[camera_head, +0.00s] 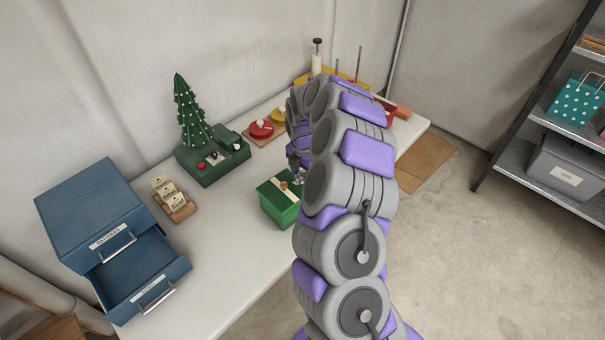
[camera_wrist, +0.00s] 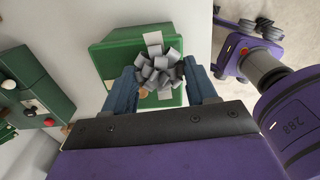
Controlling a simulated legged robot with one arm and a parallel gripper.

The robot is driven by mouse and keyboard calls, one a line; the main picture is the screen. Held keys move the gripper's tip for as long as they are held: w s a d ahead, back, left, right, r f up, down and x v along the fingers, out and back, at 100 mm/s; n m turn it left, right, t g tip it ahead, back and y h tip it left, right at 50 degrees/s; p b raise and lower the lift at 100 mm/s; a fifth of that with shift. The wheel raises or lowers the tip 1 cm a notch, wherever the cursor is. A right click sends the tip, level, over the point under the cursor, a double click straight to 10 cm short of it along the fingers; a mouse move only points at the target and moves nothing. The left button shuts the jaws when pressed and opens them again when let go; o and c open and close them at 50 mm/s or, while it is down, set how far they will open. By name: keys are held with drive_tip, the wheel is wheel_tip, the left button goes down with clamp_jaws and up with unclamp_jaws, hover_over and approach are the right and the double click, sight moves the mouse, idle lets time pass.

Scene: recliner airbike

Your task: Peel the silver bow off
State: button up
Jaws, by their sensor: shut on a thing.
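The silver bow (camera_wrist: 157,72) is a cluster of grey ribbon loops on the green gift box in the wrist view. The green gift box (camera_head: 277,204) has a pale ribbon band and sits on the table; it also shows in the wrist view (camera_wrist: 108,62). My gripper (camera_wrist: 160,78) is over the box, with its two blue-grey fingers on either side of the bow, shut on it. I cannot tell whether the bow still touches the lid. In the head view my arm hides the fingertips and most of the bow.
A blue drawer cabinet (camera_head: 92,212) with an open lower drawer stands at the table's left end. A small Christmas tree on a green base (camera_head: 213,163), a card holder (camera_head: 172,202) and a red round item (camera_head: 261,128) stand behind the box. Shelves (camera_head: 535,127) are at right.

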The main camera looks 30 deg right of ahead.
drive_tip(key=shift+r+p, duration=0.3)
drive_tip(key=shift+r, duration=0.5)
